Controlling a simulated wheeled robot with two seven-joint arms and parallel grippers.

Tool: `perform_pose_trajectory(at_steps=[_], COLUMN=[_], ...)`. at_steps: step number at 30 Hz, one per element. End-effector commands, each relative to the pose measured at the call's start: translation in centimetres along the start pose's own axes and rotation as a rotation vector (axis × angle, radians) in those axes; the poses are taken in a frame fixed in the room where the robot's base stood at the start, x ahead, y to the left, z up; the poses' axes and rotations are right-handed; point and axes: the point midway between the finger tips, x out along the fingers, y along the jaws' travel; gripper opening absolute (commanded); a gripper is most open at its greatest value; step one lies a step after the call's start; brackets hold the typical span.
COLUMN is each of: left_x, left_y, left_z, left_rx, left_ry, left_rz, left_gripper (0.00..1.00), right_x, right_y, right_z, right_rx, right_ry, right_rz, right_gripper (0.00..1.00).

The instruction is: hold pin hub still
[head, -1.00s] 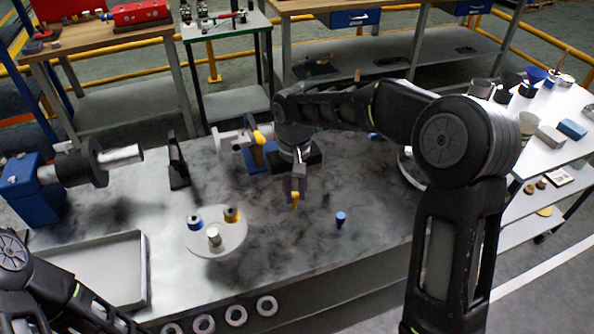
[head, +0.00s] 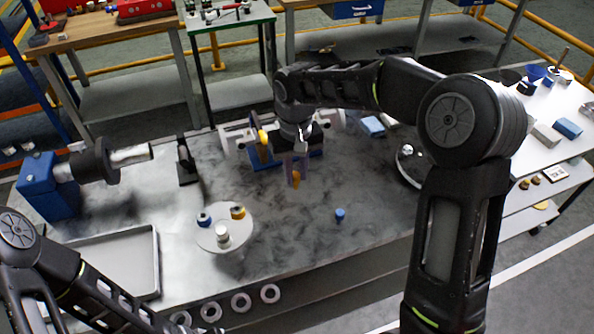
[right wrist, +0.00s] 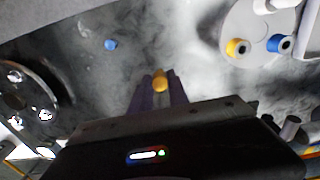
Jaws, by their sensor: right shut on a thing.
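My right gripper (head: 296,172) is over the middle of the bench, in front of the blue-based assembly. Its purple fingers are shut on a small orange-yellow piece (head: 296,178). In the right wrist view the piece (right wrist: 160,82) shows at the fingertips, with grey bench beyond. A dark round hub (head: 100,160) sits on a pale shaft at the blue block on the left. I cannot tell whether it is the pin hub. The right gripper is well apart from it. My left arm comes in at the lower left; its gripper is out of view.
A round white plate (head: 211,242) carries blue, orange and white small parts. A blue cap (head: 340,215) stands alone on the bench. A grey tray (head: 152,262) lies front left. The blue-based assembly (head: 262,158) stands behind the gripper. A round glossy dish (head: 412,166) is to the right.

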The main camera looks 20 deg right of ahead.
Motion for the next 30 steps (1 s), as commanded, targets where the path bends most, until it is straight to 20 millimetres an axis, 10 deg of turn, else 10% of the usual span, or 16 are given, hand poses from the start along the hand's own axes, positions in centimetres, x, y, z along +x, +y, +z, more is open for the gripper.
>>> perform_pose_trajectory(at_steps=[16,30], left_x=[0.2,0.2], left_y=[-0.1,-0.1], left_z=[0.0,0.0], left_rx=[0.000,0.000], left_ry=[0.000,0.000], left_rz=[0.000,0.000], left_gripper=[0.58,0.58], right_x=[-5.2,-6.3], right_y=[-15.0,-15.2], right_z=[-0.2,0.4], right_rx=[-0.353,-0.435], right_ry=[0.003,0.001], right_rz=[0.000,-0.001], right_gripper=[0.00,0.00])
